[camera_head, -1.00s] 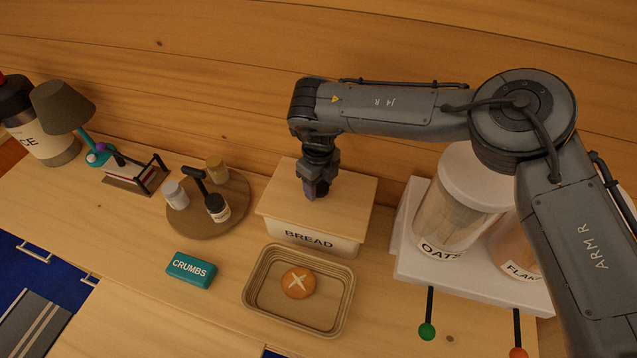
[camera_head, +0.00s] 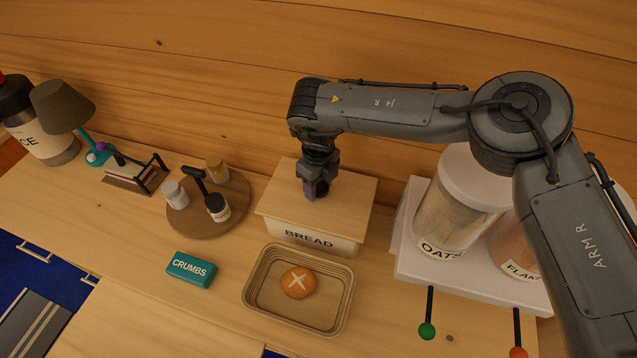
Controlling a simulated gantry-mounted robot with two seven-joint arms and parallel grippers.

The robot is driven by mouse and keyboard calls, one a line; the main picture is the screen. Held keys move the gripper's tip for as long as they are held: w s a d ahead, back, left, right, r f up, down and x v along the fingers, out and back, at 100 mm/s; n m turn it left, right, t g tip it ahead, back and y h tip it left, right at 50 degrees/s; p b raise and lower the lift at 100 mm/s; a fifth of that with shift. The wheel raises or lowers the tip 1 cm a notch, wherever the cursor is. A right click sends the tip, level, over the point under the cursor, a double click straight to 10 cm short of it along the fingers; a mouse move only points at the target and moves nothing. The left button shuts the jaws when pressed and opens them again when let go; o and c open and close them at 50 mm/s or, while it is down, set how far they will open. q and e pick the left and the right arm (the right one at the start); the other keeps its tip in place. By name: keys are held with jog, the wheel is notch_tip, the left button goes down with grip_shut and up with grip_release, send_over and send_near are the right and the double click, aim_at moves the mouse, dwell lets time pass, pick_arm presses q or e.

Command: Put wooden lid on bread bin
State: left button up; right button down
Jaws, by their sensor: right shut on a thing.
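The cream bread bin (camera_head: 322,243), labelled BREAD, stands at the back middle of the counter. The light wooden lid (camera_head: 345,207) lies flat over the top of the bin, covering its opening. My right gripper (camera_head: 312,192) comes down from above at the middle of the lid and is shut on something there. Its fingers hide what they hold, which looks to be the lid's handle. I cannot tell whether the lid is fully seated. My left gripper is not in view.
A wicker tray (camera_head: 341,319) with a scored bun (camera_head: 298,282) sits in front of the bin. A teal CRUMBS box (camera_head: 191,269) lies left of it. A round board (camera_head: 226,226) with jars is at left. A white dispenser with an oats canister (camera_head: 446,222) stands close right.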

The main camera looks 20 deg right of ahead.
jog(key=shift+f, duration=0.3)
dwell(1.1)
jog(key=shift+c, duration=1.8)
grip_release()
jog(key=shift+f, duration=0.1)
